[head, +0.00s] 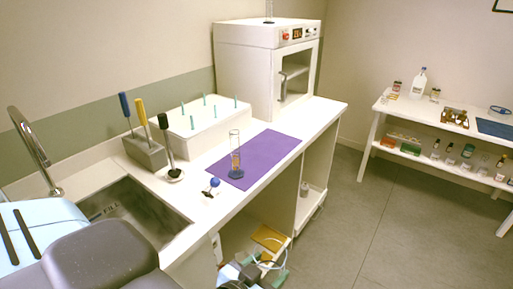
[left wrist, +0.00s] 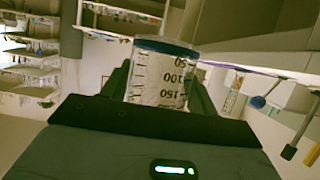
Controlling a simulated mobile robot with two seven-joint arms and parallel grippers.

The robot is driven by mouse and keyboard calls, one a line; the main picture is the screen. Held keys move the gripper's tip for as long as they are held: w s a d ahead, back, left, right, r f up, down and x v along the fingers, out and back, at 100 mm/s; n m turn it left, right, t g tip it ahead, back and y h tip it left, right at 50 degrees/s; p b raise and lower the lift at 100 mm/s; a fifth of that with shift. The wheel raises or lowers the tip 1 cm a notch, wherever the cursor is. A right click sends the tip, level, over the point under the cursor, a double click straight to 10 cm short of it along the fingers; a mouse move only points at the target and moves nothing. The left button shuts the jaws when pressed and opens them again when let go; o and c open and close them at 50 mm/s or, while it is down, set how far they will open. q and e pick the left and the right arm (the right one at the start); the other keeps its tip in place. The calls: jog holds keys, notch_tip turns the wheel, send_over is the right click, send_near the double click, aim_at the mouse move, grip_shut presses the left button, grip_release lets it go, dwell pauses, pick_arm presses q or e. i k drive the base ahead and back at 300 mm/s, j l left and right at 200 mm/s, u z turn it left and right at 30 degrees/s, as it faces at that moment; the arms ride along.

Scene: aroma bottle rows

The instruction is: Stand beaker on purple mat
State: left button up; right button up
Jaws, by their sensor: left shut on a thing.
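The purple mat (head: 258,157) lies flat on the white counter. A tall clear graduated cylinder (head: 235,155) with a blue foot stands upright on its near left part. My left gripper (head: 247,268) is low at the bottom of the head view, in front of the counter. In the left wrist view it is shut on the clear beaker (left wrist: 160,80), which has printed marks and a blue base. That view is upside down, so the beaker is upright, held apart from the mat. The beaker is hard to make out in the head view. My right gripper is not in view.
A sink (head: 135,212), a tool holder (head: 146,152), a black-handled tool (head: 166,135), a small blue-balled item (head: 213,184) and a white peg box (head: 205,122) are left of the mat. An oven (head: 268,75) stands behind. The mat's right part is clear.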

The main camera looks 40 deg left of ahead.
aim_at(267, 146)
jog(key=i+l+u, duration=0.1)
jog(key=i+u, duration=0.3)
jog(key=i+l+u, duration=0.25)
jog(key=u, duration=0.15)
jog(key=i+l+u, duration=0.65)
jog(key=l+u, duration=0.15)
jog(key=i+l+u, duration=0.15)
jog(key=l+u, duration=0.3)
jog(key=i+l+u, duration=0.15)
jog(key=l, duration=0.2)
jog(key=l+u, duration=0.15)
jog(key=l, duration=0.25)
jog(key=i+l+u, duration=0.1)
jog(key=l, duration=0.25)
jog(key=i, duration=0.45)
